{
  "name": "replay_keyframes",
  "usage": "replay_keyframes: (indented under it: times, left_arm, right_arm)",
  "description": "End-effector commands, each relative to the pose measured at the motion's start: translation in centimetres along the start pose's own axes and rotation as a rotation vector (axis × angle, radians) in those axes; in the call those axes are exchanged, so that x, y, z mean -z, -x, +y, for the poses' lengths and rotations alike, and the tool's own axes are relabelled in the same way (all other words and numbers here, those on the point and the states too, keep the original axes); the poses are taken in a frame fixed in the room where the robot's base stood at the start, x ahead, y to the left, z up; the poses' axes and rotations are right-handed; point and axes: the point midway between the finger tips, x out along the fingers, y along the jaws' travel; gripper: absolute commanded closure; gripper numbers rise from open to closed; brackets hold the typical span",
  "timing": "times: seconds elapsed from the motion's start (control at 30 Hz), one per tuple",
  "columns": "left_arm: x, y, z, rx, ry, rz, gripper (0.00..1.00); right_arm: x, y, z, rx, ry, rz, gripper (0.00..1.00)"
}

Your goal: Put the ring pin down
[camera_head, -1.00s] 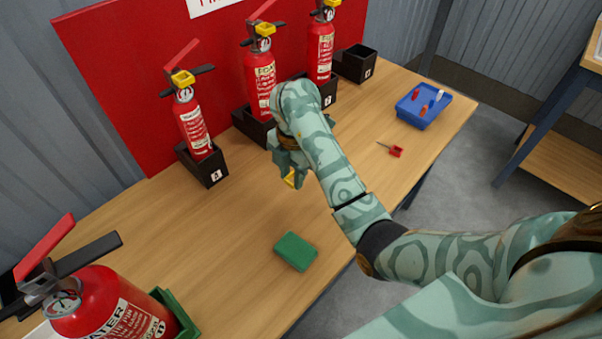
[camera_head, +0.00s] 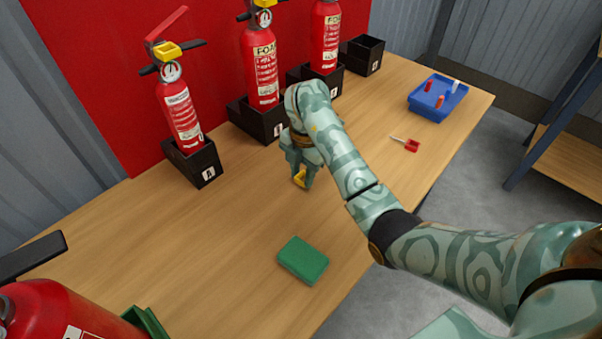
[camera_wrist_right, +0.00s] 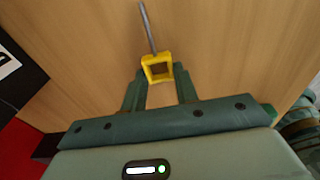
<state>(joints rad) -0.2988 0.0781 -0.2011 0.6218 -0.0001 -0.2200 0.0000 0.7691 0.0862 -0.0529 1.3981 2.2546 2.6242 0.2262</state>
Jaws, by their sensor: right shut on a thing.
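The ring pin (camera_wrist_right: 157,69) has a square yellow ring and a thin grey shaft. In the right wrist view my right gripper (camera_wrist_right: 158,78) is shut on the yellow ring, and the shaft points away from the jaws. In the head view the yellow ring (camera_head: 300,179) shows at the tips of my right gripper (camera_head: 299,176), over the middle of the wooden table (camera_head: 215,235). I cannot tell whether the pin touches the wood. My left gripper is not in view.
Red extinguishers, one of them (camera_head: 182,118), stand in black holders along the back. An empty black holder (camera_head: 365,56) is further right. A blue tray (camera_head: 428,108) with small items, a red-handled tool (camera_head: 411,145) and a green block (camera_head: 303,261) are on the table. Wood around the gripper is clear.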

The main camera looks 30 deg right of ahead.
Motion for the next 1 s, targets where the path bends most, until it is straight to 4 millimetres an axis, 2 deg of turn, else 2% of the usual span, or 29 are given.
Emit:
replay_keyframes:
  times: [0.17,0.2,0.27,0.3,0.53,0.63,0.77,1.0]
  left_arm:
    - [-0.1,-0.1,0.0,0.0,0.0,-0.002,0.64]
    - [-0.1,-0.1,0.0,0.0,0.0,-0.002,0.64]
    - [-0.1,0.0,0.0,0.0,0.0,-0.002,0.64]
    - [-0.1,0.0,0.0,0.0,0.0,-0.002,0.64]
    - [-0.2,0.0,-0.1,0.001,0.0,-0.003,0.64]
    - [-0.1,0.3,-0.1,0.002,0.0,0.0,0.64]
    - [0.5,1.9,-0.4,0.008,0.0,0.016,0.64]
    - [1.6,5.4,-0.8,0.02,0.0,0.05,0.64]
  right_arm:
    - [0.1,-0.2,0.0,-0.001,0.0,0.002,0.98]
    - [0.0,-0.2,0.0,-0.001,0.0,0.002,0.68]
    - [0.0,-0.2,0.0,-0.001,0.0,0.001,0.51]
    - [0.0,-0.2,0.0,-0.001,0.0,0.001,0.48]
    - [0.0,-0.1,0.0,-0.002,0.0,0.0,0.48]
    - [0.0,0.6,0.0,-0.003,0.0,-0.002,0.48]
    - [0.1,3.3,0.0,-0.007,0.0,-0.002,0.48]
    - [0.1,9.3,0.0,-0.008,0.001,-0.003,0.48]
